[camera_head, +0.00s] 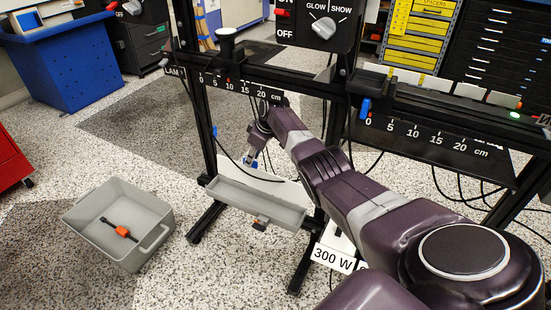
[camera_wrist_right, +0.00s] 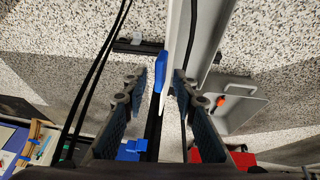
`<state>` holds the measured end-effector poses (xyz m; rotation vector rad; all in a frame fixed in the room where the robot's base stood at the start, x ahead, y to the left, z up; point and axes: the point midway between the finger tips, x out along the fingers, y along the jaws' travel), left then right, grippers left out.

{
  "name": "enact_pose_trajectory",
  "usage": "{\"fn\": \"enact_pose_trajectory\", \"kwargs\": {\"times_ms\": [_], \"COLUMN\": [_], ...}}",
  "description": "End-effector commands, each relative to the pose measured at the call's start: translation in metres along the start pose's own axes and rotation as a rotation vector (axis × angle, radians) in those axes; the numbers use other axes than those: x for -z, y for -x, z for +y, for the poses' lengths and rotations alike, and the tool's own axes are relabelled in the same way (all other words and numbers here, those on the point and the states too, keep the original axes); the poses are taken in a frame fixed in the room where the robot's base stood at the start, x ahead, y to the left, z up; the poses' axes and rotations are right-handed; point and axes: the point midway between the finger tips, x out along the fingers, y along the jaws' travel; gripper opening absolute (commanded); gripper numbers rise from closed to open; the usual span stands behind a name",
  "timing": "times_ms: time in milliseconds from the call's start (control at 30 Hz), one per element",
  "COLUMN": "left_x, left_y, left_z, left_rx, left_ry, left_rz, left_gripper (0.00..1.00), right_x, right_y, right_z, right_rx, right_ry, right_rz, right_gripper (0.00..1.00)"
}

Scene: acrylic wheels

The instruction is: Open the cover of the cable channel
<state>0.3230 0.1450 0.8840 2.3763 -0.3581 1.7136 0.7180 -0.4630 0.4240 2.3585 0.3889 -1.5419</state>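My right gripper (camera_head: 254,150) is low beside the black frame, and the arm hides part of this area. In the right wrist view its two fingers (camera_wrist_right: 160,100) are apart. A thin white panel edge (camera_wrist_right: 176,65) with a blue tab (camera_wrist_right: 158,72) lies between or just beyond them; I cannot tell whether they touch it. The white panel (camera_head: 287,190) shows in the head view behind a long grey trough (camera_head: 255,203). I cannot tell for certain which part is the cable channel's cover. My left gripper is not in view.
A grey bin (camera_head: 165,218) holding a black-and-orange tool (camera_head: 121,231) stands on the floor at left. Black frame legs (camera_head: 209,219) and hanging black cables (camera_wrist_right: 97,65) are near my right gripper. The speckled floor between bin and frame is mostly clear.

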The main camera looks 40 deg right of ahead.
Motion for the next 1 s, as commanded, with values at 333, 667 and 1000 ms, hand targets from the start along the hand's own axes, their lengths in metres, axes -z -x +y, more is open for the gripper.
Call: {"fn": "enact_pose_trajectory", "kwargs": {"times_ms": [333,667,1000], "left_x": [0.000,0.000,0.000], "left_y": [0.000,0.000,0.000], "left_z": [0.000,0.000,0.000], "left_rx": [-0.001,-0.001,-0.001], "left_ry": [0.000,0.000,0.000], "left_rz": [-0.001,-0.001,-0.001], "left_gripper": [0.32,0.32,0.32], "right_x": [-0.001,-0.040,-0.086], "right_y": [0.039,0.053,0.074], "right_z": [-0.001,-0.010,-0.022], "right_rx": [-0.003,-0.003,-0.003], "right_ry": [0.005,0.003,0.004], "right_rz": [-0.001,-0.004,-0.004], "right_gripper": [0.26,0.26,0.26]}}
